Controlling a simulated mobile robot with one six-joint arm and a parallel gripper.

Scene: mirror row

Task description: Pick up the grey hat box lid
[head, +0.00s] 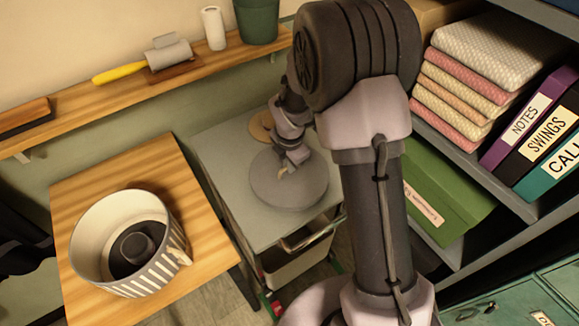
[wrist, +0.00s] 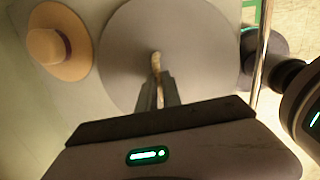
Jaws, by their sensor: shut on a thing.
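The grey hat box lid (head: 298,193) is a flat round disc over the grey cart top (head: 228,152). It fills the upper middle of the wrist view (wrist: 200,40). A small tan handle (wrist: 155,62) stands at its middle. My gripper (head: 285,170) comes down over the lid, and its fingers (wrist: 158,86) are shut on the handle. I cannot tell whether the lid rests on the cart top or is slightly raised.
A tan hat (wrist: 45,45) with a darker band lies close beside the lid. A striped round box (head: 143,277) with a dark hat (head: 137,243) inside stands on the wooden table (head: 180,175) at left. Shelves with folded cloths (head: 490,50) and binders (head: 545,125) are at right.

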